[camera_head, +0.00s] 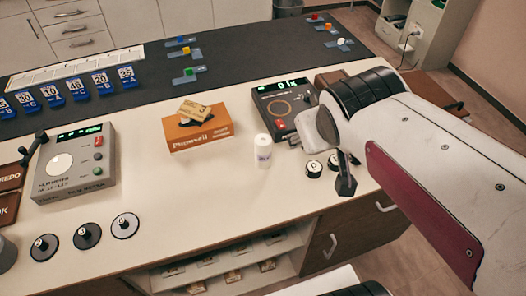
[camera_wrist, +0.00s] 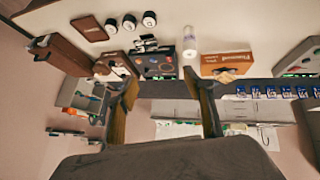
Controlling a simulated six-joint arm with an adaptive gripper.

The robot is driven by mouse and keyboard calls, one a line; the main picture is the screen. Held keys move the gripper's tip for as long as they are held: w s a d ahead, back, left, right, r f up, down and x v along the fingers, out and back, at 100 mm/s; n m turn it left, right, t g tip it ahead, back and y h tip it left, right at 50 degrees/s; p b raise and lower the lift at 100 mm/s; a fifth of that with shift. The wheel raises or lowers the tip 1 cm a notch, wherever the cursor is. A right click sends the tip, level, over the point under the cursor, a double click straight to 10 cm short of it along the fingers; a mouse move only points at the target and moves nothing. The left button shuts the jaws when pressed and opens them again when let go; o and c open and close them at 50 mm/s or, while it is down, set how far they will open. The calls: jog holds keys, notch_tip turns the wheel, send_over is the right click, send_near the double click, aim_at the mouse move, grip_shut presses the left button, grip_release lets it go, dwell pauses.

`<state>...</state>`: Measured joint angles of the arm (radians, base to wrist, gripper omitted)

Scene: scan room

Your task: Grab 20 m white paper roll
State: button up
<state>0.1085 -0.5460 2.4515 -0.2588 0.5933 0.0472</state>
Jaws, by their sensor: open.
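The white paper roll (camera_head: 263,150) stands upright on the pale counter, right of the orange box, with a small marking too blurred to read. It also shows in the wrist view (camera_wrist: 190,44), upside down, beyond one fingertip. My gripper (camera_head: 330,158) is to the right of the roll in the head view, above the counter's front right part. In the wrist view both fingers of my gripper (camera_wrist: 160,82) are spread apart with nothing held between them. The gripper and the roll are apart. My arm hides part of the counter's right side.
An orange box (camera_head: 198,134) with a small pale packet on top stands left of the roll. A dark device with a green display (camera_head: 283,103) is behind right. Round black-and-white pieces (camera_head: 314,169) lie near my gripper. A grey meter (camera_head: 76,165) stands left. The counter before the roll is clear.

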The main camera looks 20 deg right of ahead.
jog(key=w+d+f+n+t, duration=0.1)
jog(key=w+d+n, duration=0.15)
jog(key=w, duration=0.35)
jog(key=w+d+f+n+t+y, duration=0.1)
jog(key=w+d+f, duration=0.15)
jog(key=w, duration=0.45)
jog(key=w+d+f+n+t, duration=0.1)
jog(key=w+d+n, duration=0.1)
jog(key=w+d, duration=0.3)
jog(key=n+g+y, duration=0.2)
jog(key=n+y, duration=0.3)
jog(key=y, duration=0.7)
send_near(270, 148)
jog(key=shift+x, duration=2.15)
jog(key=shift+x, duration=1.3)
jog(key=shift+r, duration=0.1)
